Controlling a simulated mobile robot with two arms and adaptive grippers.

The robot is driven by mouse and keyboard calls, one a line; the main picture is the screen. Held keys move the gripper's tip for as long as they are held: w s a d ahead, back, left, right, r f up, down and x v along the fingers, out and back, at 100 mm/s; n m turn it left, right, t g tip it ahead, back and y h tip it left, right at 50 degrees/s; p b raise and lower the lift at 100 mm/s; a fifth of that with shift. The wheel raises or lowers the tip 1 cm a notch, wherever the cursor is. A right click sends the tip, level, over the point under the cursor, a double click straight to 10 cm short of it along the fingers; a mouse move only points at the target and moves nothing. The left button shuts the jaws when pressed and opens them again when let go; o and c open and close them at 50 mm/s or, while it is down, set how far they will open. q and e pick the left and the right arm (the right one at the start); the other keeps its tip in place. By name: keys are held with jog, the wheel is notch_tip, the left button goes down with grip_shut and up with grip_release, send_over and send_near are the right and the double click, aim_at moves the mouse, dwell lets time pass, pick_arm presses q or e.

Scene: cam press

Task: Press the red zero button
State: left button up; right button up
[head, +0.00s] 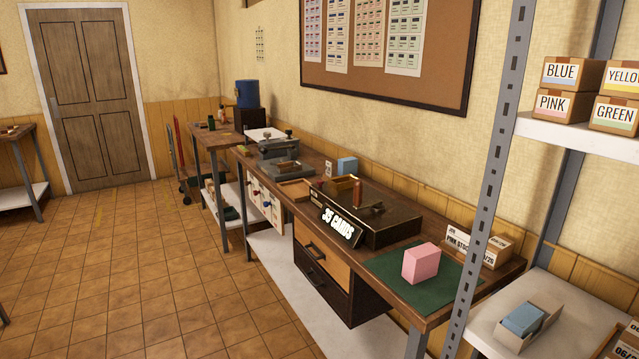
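I cannot make out a clearly marked red zero button. A small red knob-like spot (266,204) shows on the white front panel (255,190) under the workbench top, with blue spots near it. It is too small to tell what it is. A dark brown box-like machine (385,220) with a red-brown handle (357,191) stands on the bench behind a black sign reading "35 CARDS" (341,227). A grey press-like device (280,150) stands farther back on the bench. Neither of my grippers is in view.
A pink block (420,264) sits on a green mat (390,273) at the bench's near end. A grey metal shelf post (497,165) and shelf with labelled boxes (568,72) stand at the right. The tiled floor (170,270) left of the bench is clear.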

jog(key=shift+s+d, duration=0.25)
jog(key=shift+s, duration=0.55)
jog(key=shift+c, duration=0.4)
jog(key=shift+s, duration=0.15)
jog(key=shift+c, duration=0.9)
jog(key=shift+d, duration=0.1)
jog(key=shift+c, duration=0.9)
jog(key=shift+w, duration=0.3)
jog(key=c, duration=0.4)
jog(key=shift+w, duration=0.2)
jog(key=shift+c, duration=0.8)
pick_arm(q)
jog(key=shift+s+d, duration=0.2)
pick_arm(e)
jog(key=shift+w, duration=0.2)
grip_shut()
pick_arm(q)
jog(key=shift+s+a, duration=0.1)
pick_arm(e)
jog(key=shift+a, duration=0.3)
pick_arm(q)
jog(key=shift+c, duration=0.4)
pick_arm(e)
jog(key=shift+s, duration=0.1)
